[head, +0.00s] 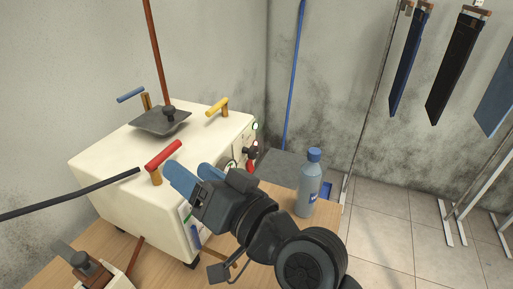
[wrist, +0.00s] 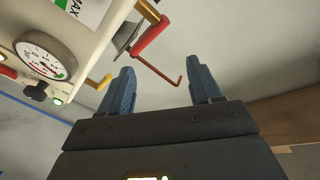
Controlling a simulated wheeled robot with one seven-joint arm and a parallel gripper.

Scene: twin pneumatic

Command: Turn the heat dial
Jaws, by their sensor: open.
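The cream machine (head: 110,180) stands on a wooden table at the left. A black knob (head: 251,152) sticks out of its front panel at the right end. In the wrist view a black knob (wrist: 36,91) shows beside a round gauge (wrist: 43,56) at the left; I cannot read whether it is the heat dial. My gripper (head: 185,167) is in front of the machine near the red handle, apart from the knob. Its two blue fingers are spread and empty in the wrist view (wrist: 159,78). My arm hides much of the front panel in the head view.
The red handle (head: 164,154), yellow handle (head: 217,107) and blue handle (head: 131,95) stand up from the machine's top. A blue bottle (head: 309,185) stands on the table right of my arm. Trousers (head: 453,68) hang at the right.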

